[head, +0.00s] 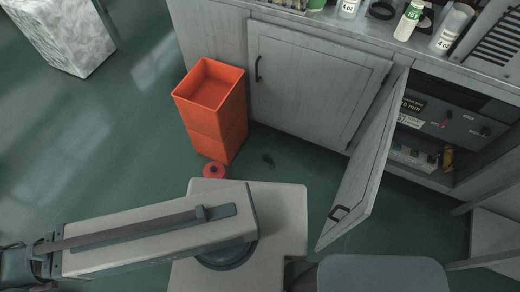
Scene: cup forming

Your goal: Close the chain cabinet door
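The cabinet door (362,175) on the right stands wide open, swung out from the grey cabinet toward me. Its dark handle (340,212) is near the free lower end. The open compartment (440,178) shows a panel with knobs and labels, and a small yellow item (447,158) at its lower part. No chain can be made out inside. My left arm reaches out to the left edge, away from the door, and its gripper is outside the picture. My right gripper is not in view either.
A closed cabinet door (310,85) is left of the open one. An orange bin (213,110) stands before the cabinet, with a red round object (214,170) by it. Bottles (409,20) stand on the counter. A pale block (65,35) is far left. Green floor at left is clear.

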